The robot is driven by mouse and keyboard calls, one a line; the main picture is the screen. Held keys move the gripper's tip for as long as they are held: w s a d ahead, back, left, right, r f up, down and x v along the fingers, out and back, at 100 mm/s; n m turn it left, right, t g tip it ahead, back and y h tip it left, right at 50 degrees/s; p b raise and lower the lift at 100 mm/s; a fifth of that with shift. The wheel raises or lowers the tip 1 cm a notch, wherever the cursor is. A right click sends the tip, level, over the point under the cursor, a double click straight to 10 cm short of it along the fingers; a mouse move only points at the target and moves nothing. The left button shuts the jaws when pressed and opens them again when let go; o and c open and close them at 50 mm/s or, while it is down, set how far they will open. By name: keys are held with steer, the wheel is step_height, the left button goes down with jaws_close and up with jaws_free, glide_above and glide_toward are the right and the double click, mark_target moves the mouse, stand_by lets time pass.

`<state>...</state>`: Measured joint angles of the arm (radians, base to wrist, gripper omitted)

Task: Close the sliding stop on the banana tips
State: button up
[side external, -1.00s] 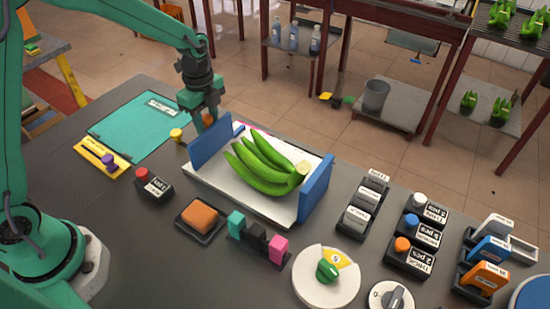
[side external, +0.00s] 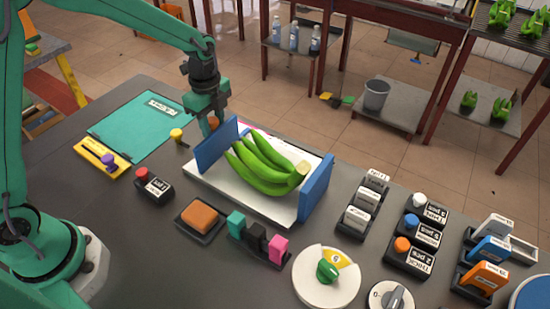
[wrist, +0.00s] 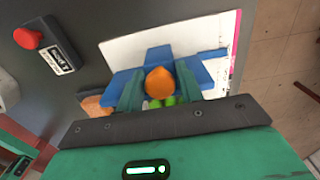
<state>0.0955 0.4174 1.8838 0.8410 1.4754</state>
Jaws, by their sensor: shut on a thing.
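A hand of green bananas (side external: 262,163) lies on a white tray (side external: 240,199). Its cut crown faces the fixed-looking blue wall (side external: 316,188) on the right; its tips point left. The blue sliding stop (side external: 216,147) stands upright at the tray's left end, very close to the tips; I cannot tell whether they touch. My gripper (side external: 213,118) is above the stop, shut on its orange knob (wrist: 159,82). In the wrist view the blue stop (wrist: 189,70) lies beneath the fingers, and little of the green bananas (wrist: 160,102) shows.
A red button block (side external: 153,184), an orange pad (side external: 200,216) and a teal, black and pink block row (side external: 257,238) stand in front of the tray. A white dial (side external: 327,276) and labelled switches (side external: 362,205) are to the right. A teal mat (side external: 137,126) lies left.

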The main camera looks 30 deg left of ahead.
mark_target(222, 126)
steer(key=shift+d, duration=1.6)
stand_by(0.9)
steer(key=o, duration=0.8)
steer(key=shift+c, duration=0.2)
steer(key=shift+a+r, duration=0.1)
step_height(222, 126, up, 8)
stand_by(0.6)
stand_by(0.3)
